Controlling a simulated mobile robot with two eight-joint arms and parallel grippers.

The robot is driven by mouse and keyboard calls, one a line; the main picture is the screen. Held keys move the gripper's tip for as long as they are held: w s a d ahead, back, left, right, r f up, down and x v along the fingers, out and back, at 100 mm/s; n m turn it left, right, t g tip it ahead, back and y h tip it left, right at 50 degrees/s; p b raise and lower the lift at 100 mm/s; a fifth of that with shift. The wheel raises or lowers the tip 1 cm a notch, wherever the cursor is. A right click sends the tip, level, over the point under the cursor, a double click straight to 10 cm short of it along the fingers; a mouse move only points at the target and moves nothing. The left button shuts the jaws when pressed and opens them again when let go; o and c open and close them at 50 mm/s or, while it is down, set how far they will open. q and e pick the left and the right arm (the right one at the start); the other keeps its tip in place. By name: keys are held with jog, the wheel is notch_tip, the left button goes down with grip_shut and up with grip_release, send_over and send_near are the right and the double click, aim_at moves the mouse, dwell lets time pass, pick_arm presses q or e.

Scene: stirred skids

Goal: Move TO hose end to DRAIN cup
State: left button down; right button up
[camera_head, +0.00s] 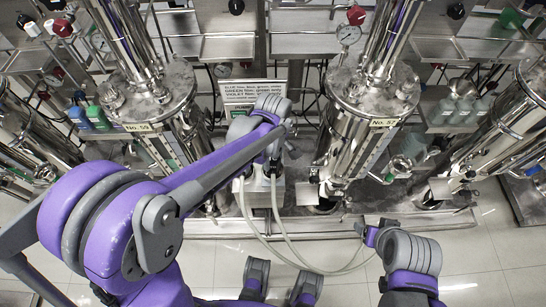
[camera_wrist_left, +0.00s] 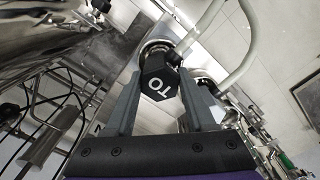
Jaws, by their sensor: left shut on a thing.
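I cannot make out a DRAIN label.
Steel columns labelled No. 59 (camera_head: 140,127) and No. 57 (camera_head: 383,122) stand left and right of the text sign (camera_head: 253,92). Pale hoses (camera_head: 283,250) loop over the floor toward my right gripper. Tiled floor (camera_head: 480,250) is open at the lower right.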

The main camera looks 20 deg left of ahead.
pick_arm(q)
jog(key=shift+f, duration=0.35)
jog(key=shift+c, duration=0.8)
grip_release()
pick_arm(e)
jog(key=shift+f, duration=0.3)
pick_arm(q)
notch_tip(320, 180, up, 24)
jog(key=p, duration=0.9)
jog(key=shift+f, duration=0.15)
pick_arm(e)
notch_tip(320, 180, up, 12)
jog(key=w, duration=0.3)
jog(key=shift+f+t, duration=0.15)
jog(key=shift+t, duration=0.15)
pick_arm(q)
jog(key=shift+s, duration=0.1)
pick_arm(e)
jog(key=shift+s, duration=0.2)
